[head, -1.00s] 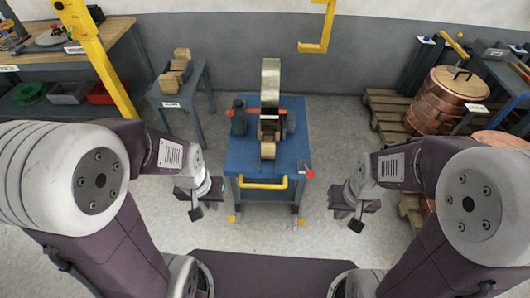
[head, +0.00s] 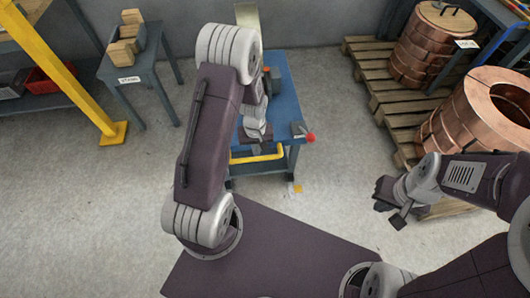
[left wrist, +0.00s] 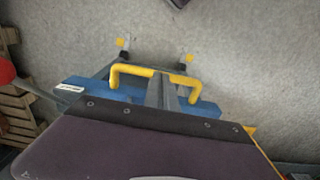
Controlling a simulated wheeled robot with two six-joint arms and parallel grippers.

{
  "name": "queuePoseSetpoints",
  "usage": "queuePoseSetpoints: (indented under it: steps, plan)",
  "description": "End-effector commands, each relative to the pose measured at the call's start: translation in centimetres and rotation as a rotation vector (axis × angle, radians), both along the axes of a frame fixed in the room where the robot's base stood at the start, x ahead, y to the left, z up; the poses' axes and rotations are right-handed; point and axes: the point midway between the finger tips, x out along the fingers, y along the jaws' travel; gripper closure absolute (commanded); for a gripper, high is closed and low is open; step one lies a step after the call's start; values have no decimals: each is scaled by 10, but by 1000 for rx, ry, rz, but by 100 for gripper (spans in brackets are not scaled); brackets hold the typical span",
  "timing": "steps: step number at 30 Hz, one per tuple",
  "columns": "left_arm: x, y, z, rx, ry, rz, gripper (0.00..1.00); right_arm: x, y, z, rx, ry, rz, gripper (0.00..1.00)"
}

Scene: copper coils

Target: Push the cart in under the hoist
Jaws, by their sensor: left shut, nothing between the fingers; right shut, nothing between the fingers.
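The blue cart (head: 281,88) stands at the upper middle of the head view, partly hidden behind my left arm. Its yellow push handle (head: 273,156) faces me, and a red knob (head: 310,138) is on its right corner. My left gripper (head: 256,146) is shut and empty, at the handle; whether it touches is unclear. In the left wrist view the handle (left wrist: 128,72) passes behind or against grey fingers (left wrist: 162,90). My right gripper (head: 398,220) is shut and empty, right of the cart over open floor. The hoist's hook is not in view now.
A yellow post (head: 70,80) with a foot plate stands on the left. A small blue-grey table (head: 150,75) with wooden blocks is behind it. Copper coils (head: 490,105) on wooden pallets (head: 385,95) stand at the right. Floor around the cart is clear.

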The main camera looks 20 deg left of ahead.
Motion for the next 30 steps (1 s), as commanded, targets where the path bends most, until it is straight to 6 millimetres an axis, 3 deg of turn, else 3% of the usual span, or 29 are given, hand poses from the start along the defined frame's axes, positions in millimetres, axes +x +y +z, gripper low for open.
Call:
queuePoseSetpoints:
  steps: [1,8,13,30]
  plan:
    - [-3,1,-9,-1,10,5,100,0,0,-6,0,0,0,100]
    - [-4,2,-10,-2,11,7,100,0,0,-7,0,-1,0,100]
    - [-4,2,-25,-2,11,7,100,0,0,-21,0,-1,0,100]
    - [-4,2,-128,0,10,7,100,0,0,-121,0,0,0,100]
